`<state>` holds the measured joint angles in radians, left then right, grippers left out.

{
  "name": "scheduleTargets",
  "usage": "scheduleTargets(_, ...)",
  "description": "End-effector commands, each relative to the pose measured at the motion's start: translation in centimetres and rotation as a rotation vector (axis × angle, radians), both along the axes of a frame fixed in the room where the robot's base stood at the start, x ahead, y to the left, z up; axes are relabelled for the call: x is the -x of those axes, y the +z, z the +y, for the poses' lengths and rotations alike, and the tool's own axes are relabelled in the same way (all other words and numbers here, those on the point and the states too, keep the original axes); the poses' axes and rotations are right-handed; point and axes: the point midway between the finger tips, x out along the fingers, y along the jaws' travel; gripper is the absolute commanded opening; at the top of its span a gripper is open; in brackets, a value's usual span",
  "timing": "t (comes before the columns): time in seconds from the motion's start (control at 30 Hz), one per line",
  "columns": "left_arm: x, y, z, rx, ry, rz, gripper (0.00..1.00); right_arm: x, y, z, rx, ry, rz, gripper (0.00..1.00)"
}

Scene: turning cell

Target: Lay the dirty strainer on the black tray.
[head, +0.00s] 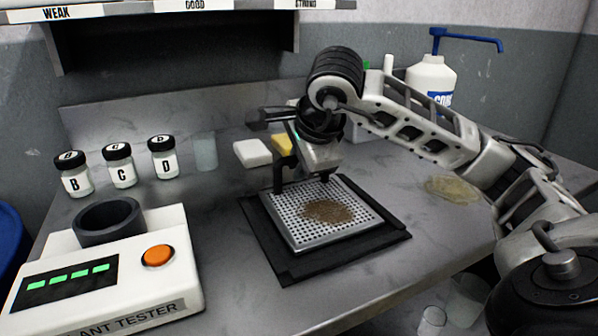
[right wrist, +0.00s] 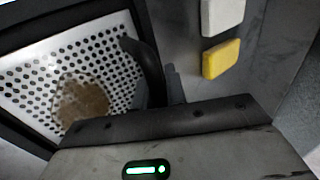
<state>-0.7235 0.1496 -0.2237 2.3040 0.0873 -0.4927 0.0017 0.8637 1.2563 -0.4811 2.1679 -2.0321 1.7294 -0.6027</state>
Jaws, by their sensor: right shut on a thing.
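The dirty strainer (head: 295,222) is a square perforated metal plate with a brown patch of grime in its middle. In the head view it appears flat within the outline of the black tray (head: 290,267), whose dark rim shows around it. I cannot tell whether a small gap is left beneath. My right gripper (head: 301,184) is at the strainer's back edge, shut on it; the exact grip is partly hidden. In the right wrist view the strainer (right wrist: 45,75) shows at the left beside a dark finger. My left gripper is not in view.
The white tester (head: 190,262) with an orange button stands at the left. Jars B, C and D (head: 118,166) and a clear cup (head: 205,151) stand behind it. A white block (head: 252,153), a yellow block (right wrist: 221,58) and a white pump bottle (head: 430,78) are behind. A yellowish puddle (head: 453,188) lies right.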

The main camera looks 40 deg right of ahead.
Motion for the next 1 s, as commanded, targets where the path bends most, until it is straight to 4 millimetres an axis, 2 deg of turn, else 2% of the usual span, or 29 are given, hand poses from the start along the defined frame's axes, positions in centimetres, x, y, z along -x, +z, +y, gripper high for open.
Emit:
scheduleTargets(0.1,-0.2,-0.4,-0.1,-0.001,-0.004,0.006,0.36,0.0,-0.8,0.0,0.0,-0.001,-0.003,0.0)
scheduleTargets(0.33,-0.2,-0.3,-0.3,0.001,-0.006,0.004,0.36,0.0,-0.7,0.0,0.0,0.0,-0.003,0.0)
scheduleTargets(0.37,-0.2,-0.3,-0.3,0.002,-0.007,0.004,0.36,0.0,-0.8,0.0,0.0,0.001,-0.001,0.21)
scheduleTargets(0.4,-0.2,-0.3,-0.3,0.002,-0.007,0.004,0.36,0.0,-0.8,0.0,0.0,0.001,-0.001,0.33)
scheduleTargets(0.43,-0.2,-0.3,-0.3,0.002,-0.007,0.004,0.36,0.0,-0.8,0.0,0.0,0.001,-0.001,0.35)
scheduleTargets(0.77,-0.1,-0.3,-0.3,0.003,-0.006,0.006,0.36,0.2,-0.3,0.1,-0.001,0.0,-0.004,0.35)
scheduleTargets(0.87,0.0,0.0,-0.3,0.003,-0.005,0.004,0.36,0.7,0.7,0.3,-0.001,0.002,-0.006,0.35)
scheduleTargets(1.0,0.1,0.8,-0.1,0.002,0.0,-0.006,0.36,2.1,3.2,0.8,-0.001,0.002,-0.009,0.35)
